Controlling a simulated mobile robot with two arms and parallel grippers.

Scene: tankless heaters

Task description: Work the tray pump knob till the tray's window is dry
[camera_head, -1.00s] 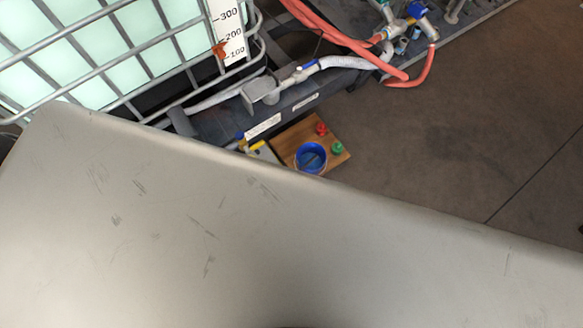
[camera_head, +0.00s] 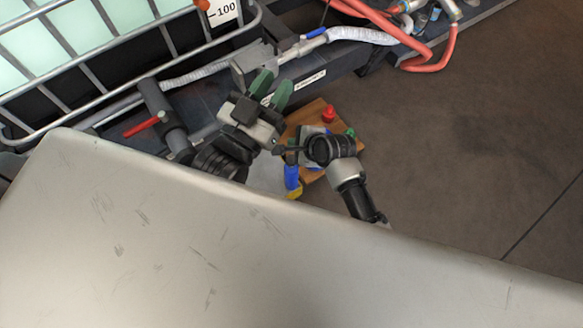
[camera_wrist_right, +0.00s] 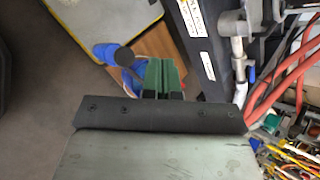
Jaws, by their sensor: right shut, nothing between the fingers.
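The dark tray-like base (camera_head: 338,60) runs under the caged tank in the head view. I cannot single out its pump knob or window. A red-handled fitting (camera_head: 146,127) shows beside a grey upright pipe at left. My left gripper (camera_head: 273,88) is open, its two green fingers apart in front of the dark base. My right gripper's fingers are hidden in the head view behind its own wrist. In the right wrist view the right gripper (camera_wrist_right: 161,74) is shut and empty, near a blue object with a dark round end (camera_wrist_right: 124,57). I cannot tell whether they touch.
A wooden board (camera_head: 318,108) carries a red knob (camera_head: 328,113) and a green knob (camera_head: 350,132). A blue and yellow object (camera_head: 292,181) lies beside it. Red hoses (camera_head: 370,20) and a white hose (camera_head: 360,35) run behind. Open floor (camera_head: 480,120) lies at right.

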